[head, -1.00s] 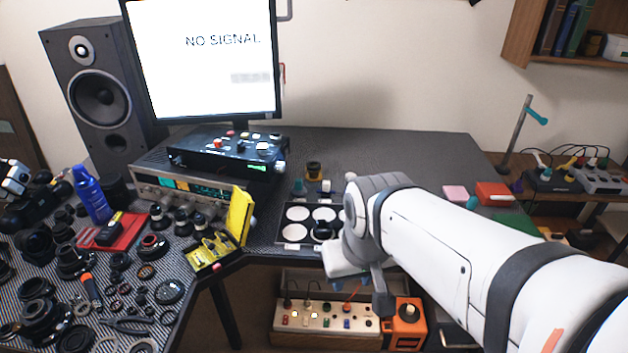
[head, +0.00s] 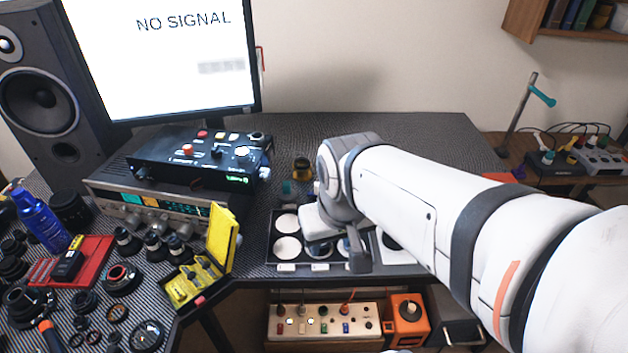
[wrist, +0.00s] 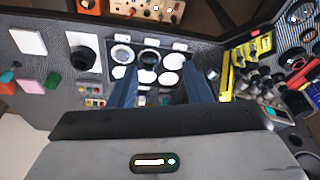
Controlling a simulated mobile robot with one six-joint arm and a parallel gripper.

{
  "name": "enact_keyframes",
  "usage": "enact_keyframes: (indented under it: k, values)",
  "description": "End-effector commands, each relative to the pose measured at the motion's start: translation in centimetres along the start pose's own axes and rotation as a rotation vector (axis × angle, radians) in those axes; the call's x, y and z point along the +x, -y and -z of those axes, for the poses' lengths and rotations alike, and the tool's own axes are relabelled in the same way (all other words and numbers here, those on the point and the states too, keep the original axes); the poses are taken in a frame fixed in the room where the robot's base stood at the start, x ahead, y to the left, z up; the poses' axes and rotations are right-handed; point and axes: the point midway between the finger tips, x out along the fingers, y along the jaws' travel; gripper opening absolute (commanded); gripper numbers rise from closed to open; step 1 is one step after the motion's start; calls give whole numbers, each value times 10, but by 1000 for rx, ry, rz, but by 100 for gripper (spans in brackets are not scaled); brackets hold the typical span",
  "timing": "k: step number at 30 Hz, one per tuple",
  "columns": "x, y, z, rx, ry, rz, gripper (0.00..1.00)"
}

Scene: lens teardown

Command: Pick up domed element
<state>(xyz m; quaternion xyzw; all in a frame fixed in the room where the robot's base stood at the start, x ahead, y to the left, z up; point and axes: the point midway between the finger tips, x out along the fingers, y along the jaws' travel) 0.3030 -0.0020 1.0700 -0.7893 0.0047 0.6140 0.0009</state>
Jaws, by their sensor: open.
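A dark tray (head: 270,252) with round white pads lies on the desk, partly behind my arm. In the wrist view the tray (wrist: 108,62) shows a dark-rimmed round piece (wrist: 149,57) on one pad and a clear, glassy disc (wrist: 122,53) on the pad to its left. I cannot tell which of them is the domed element. My gripper (wrist: 160,76) is open and empty, its two blue fingers apart over the tray. In the head view my wrist hangs above the tray and hides part of it; the fingertips are not clearly visible there.
A yellow case (head: 203,280) stands open left of the tray. Small jars (head: 301,168) stand behind it. Electronics boxes (head: 200,160) and a monitor are at the back left. A dark cup on a white pad (wrist: 83,58) is beside the tray.

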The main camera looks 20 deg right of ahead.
Motion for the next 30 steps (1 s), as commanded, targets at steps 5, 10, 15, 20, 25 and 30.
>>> enact_keyframes:
  k: [5,10,15,20,25,30]
  values:
    - [48,-23,21,109,-10,-55,50]
    - [126,-61,56,282,-51,-130,50]
    - [199,-95,83,423,-98,-167,50]
    - [240,-114,95,500,-128,-172,50]
    - [260,-121,100,526,-138,-170,50]
    - [278,-124,102,526,-138,-170,50]
